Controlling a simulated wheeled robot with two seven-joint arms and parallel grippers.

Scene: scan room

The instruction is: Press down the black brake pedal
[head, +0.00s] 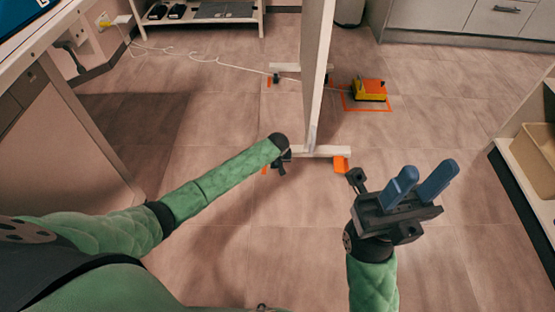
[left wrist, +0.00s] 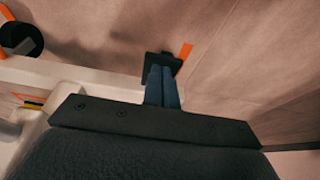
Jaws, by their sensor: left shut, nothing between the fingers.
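The black pedal (left wrist: 158,64) shows in the left wrist view as a small dark square plate just beyond my left fingertips. An orange strip lies beside it. My left gripper (left wrist: 163,76) is shut and empty. Its blue fingers point at the plate and overlap it in the picture; I cannot tell whether they touch it. In the head view my left gripper (head: 281,162) is mostly hidden behind the end of its green arm, beside the foot of the white partition (head: 317,70). The pedal cannot be made out clearly there. My right gripper (head: 421,183) is open and empty, above the floor.
A yellow and orange foot switch (head: 369,90) sits in an orange floor outline behind the partition. An orange piece (head: 341,164) is at the near foot's right end. A white cable (head: 200,58) crosses the floor. A desk stands left, a shelf with a beige bin (head: 536,155) right.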

